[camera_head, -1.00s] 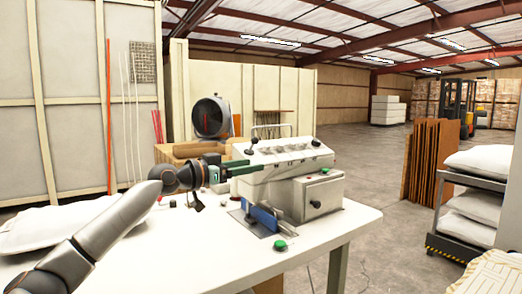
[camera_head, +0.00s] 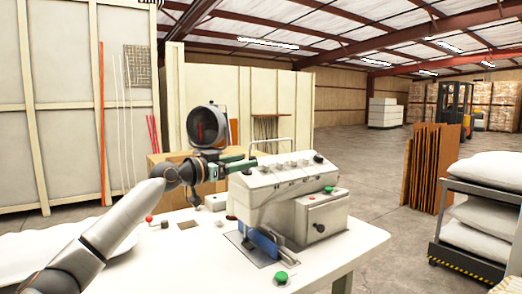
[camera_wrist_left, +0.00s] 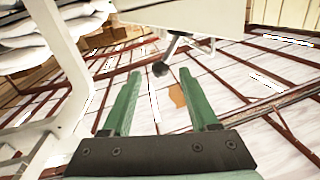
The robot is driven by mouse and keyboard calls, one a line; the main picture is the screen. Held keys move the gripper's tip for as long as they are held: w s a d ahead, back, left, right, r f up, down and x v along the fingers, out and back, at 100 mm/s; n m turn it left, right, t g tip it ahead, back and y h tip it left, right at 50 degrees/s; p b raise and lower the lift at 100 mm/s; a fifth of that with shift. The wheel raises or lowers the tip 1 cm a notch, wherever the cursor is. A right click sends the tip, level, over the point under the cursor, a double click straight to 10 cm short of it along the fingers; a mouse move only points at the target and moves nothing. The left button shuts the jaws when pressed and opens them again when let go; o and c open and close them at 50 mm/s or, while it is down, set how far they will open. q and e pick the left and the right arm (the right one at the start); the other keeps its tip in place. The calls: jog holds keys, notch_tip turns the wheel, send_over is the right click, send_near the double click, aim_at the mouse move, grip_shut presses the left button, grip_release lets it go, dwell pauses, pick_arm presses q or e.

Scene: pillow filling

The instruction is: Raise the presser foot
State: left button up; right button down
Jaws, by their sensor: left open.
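The white machine (camera_head: 285,188) stands on the table, with a sloped panel of knobs on top. My left gripper (camera_head: 245,164) is at the machine's upper left end. In the head view the knob is hidden at the gripper. The presser foot cannot be made out clearly; a blue part (camera_head: 262,243) sits low at the machine's front. My right gripper is out of view.
The white table (camera_head: 190,262) carries a green button (camera_head: 281,277) at its front and a red-knobbed part (camera_head: 149,219) at left. A white pillow (camera_head: 40,250) lies at far left. A cart with stacked pillows (camera_head: 480,205) stands right, beyond open floor.

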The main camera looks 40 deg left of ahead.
pick_arm(q)
jog(key=w, duration=0.2)
jog(key=w+p, duration=0.1)
jog(key=w, duration=0.1)
jog(key=w+p, duration=0.1)
jog(key=w, duration=0.2)
jog(key=shift+w+d, duration=0.1)
jog(key=shift+d, duration=0.3)
jog(key=shift+c, duration=0.2)
grip_shut()
